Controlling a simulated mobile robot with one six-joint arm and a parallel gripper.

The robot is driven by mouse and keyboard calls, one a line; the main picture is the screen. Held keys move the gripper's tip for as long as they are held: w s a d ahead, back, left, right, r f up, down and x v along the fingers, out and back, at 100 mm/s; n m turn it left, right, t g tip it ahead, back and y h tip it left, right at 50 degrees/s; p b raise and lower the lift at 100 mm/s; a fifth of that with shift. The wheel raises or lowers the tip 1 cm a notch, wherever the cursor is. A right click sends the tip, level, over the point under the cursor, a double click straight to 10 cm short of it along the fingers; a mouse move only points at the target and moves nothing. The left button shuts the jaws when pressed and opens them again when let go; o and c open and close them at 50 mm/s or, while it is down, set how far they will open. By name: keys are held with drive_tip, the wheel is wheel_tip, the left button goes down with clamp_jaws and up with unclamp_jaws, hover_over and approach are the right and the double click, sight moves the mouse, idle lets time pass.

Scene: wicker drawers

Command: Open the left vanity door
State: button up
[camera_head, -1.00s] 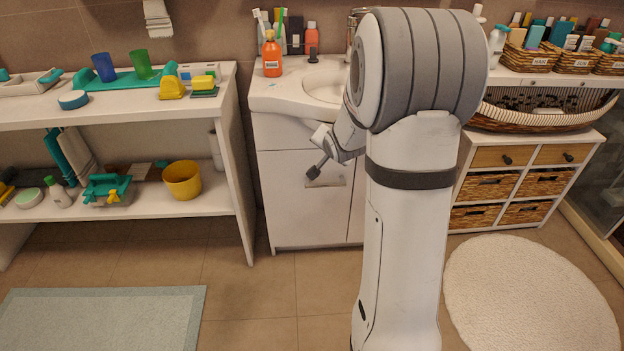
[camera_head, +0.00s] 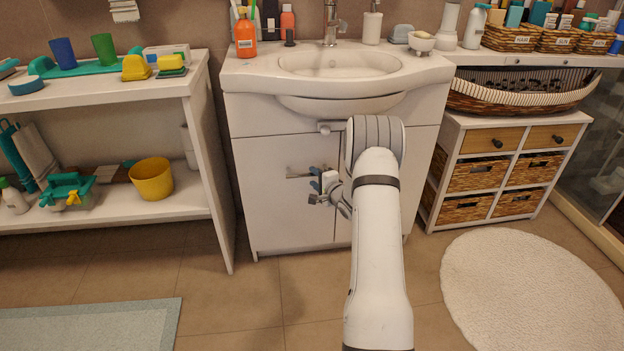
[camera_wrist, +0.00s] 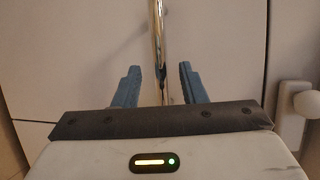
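The white vanity's left door (camera_head: 283,215) is shut, below the basin. Its metal bar handle (camera_head: 297,175) runs horizontally across the door's upper part. My gripper (camera_head: 314,186) is at the handle's right end, in front of the door. In the wrist view my gripper (camera_wrist: 159,70) is open, with its two blue fingers apart. The shiny handle (camera_wrist: 157,45) runs from the top edge down between the fingers, with a gap visible on each side. The handle's near end is hidden by the gripper body. I cannot tell the exact depth of the fingertips relative to the bar.
A white shelf unit (camera_head: 192,90) stands to the left, holding a yellow bucket (camera_head: 152,180). A wicker drawer unit (camera_head: 463,145) stands to the right. A round white rug (camera_head: 530,285) and a pale mat (camera_head: 90,325) lie on the floor. The floor before the left door is clear.

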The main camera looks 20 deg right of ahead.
sight(310, 173)
drive_tip(key=shift+b+x, duration=0.4)
drive_tip(key=shift+x, duration=1.3)
drive_tip(key=shift+c, duration=0.2)
clamp_jaws()
